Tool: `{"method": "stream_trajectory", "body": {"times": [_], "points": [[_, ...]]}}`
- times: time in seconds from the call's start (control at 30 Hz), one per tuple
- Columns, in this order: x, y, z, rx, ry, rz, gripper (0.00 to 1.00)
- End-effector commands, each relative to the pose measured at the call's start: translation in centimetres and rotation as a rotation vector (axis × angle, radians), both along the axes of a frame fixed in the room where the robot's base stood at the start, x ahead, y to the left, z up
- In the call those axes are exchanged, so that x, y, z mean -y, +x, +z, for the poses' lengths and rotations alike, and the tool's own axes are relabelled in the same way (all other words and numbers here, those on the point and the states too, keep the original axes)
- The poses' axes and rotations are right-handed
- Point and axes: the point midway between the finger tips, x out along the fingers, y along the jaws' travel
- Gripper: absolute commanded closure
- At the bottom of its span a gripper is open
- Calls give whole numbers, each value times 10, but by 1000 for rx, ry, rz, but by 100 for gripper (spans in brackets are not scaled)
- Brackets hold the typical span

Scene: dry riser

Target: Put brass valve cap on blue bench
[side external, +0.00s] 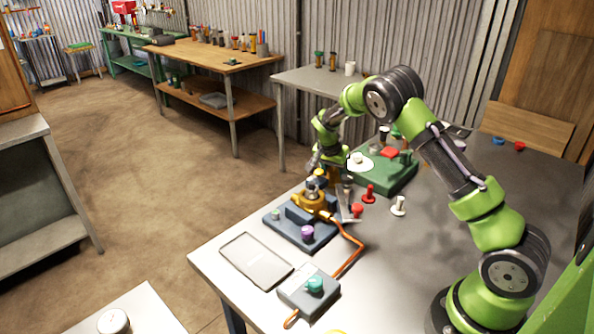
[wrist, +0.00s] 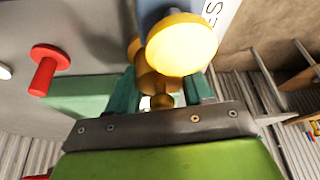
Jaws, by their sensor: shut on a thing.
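The brass valve cap (wrist: 182,42) shows as a bright yellow round disc in the wrist view, with brass parts behind it. It is a small yellow spot (side external: 320,174) in the side view. My gripper (wrist: 160,82) has its teal fingers closed around brass; overlap hides the exact grip. In the side view my gripper (side external: 317,166) is above the brass fitting (side external: 312,199) on the blue bench (side external: 288,234). I cannot tell whether the cap touches the fitting. A purple knob (side external: 307,232) stands at the blue bench's front.
An orange hose (side external: 350,262) runs from the fitting toward a grey box (side external: 300,296) with a teal knob. Red knobs (side external: 369,193) and a white knob (side external: 398,206) stand to the right. A green stand (side external: 398,182) is behind; a flat grey tray (side external: 255,261) lies in front.

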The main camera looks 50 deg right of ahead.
Motion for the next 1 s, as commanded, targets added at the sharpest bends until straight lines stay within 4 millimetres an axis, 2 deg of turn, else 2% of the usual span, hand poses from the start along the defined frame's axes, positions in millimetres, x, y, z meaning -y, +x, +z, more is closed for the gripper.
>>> {"method": "stream_trajectory", "body": {"times": [0.37, 0.4, 0.53, 0.83, 1.0], "points": [[0, 0, -5, 1, 0, 0, 91], [0, 0, -5, 1, 0, 0, 43], [0, 0, -5, 1, 0, 0, 24], [0, 0, -3, 2, 0, 1, 24], [-7, 0, 14, 5, 0, 2, 24]]}}
